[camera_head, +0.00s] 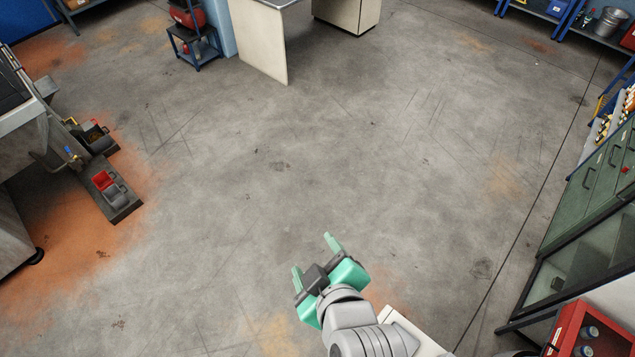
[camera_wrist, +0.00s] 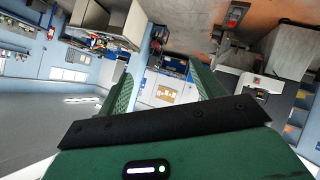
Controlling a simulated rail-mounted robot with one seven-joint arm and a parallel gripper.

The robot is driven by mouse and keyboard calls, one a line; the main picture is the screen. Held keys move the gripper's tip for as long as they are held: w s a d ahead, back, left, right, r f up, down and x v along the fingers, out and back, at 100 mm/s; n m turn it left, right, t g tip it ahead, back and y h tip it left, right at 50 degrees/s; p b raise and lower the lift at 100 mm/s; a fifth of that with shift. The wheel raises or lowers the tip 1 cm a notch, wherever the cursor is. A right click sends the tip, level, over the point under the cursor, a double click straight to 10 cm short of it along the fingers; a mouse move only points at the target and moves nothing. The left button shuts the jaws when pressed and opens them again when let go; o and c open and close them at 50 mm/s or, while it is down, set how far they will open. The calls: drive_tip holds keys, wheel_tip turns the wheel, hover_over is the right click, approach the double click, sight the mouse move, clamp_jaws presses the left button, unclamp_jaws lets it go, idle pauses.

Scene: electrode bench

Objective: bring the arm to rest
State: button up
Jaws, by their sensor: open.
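My gripper (camera_head: 315,254) is in the lower middle of the head view, over open concrete floor. It has green fingers on a grey wrist and points up and left in the picture. The two fingers stand well apart with nothing between them. In the wrist view, my gripper (camera_wrist: 160,92) also shows as two green fingers spread apart, with a dark bar and green body below. Part of my grey arm shows below the gripper in the head view. No object touches the fingers.
A machine with grey-and-red pedals (camera_head: 110,186) stands at the left. A green cabinet (camera_head: 590,200) and a red case (camera_head: 590,335) are at the right. A pale-fronted bench (camera_head: 262,45) and a small cart (camera_head: 195,45) are at the back. The middle floor is clear.

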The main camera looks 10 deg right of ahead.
drive_tip(key=w+a+r+m+t, duration=0.1)
drive_tip(key=w+r+m+t, duration=0.1)
drive_tip(key=r, duration=0.6)
drive_tip(key=w+r+m+t, duration=0.1)
drive_tip(key=w+r+t, duration=0.2)
drive_tip(key=r, duration=0.5)
drive_tip(key=s+r+m+t, duration=0.2)
drive_tip(key=r+t, duration=0.1)
drive_tip(key=r, duration=0.6)
drive_tip(key=s+a+r+m+t+h+p, duration=0.1)
drive_tip(key=s+r+m+t, duration=0.1)
drive_tip(key=r, duration=0.8)
drive_tip(key=s+a+r+m+t+h, duration=0.1)
drive_tip(key=s+r+m+t, duration=0.1)
drive_tip(key=r, duration=0.8)
drive_tip(key=shift+s+a+m+t, duration=0.25)
drive_tip(key=shift+s+t, duration=0.25)
drive_tip(key=shift+t, duration=0.4)
